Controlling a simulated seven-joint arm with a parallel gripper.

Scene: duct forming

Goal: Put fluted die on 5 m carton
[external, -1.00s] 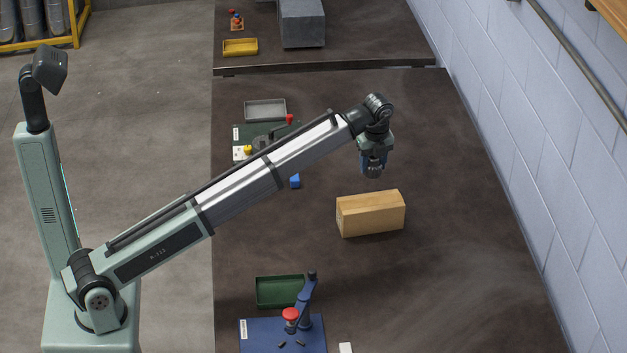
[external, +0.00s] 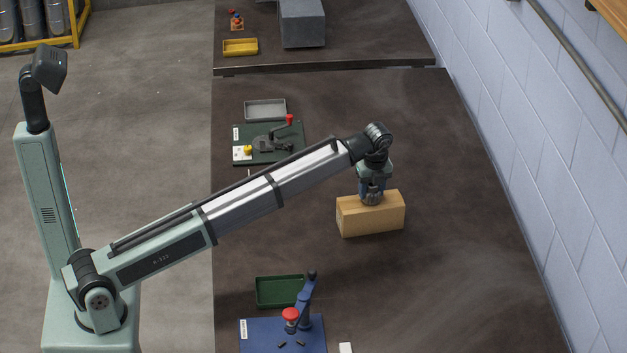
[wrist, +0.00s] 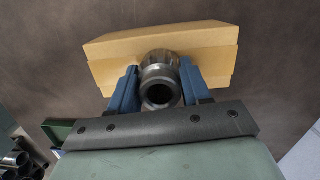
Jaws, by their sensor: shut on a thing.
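The fluted die (wrist: 160,82) is a grey metal ring-shaped piece with a round bore, seen between the two blue fingers in the wrist view. My gripper (external: 371,200) is shut on it. The carton (external: 371,219) is a tan box on the dark table, and it also shows in the wrist view (wrist: 210,48). My gripper holds the die at the carton's top in the external view. Whether the die touches the top or is just above it, I cannot tell.
A green tray (external: 279,291) and a blue fixture (external: 300,330) with a red knob are at the front left. A green-based fixture (external: 270,147) and a grey tray (external: 265,109) are behind. The table right of the carton is clear. A block wall (external: 540,150) stands at right.

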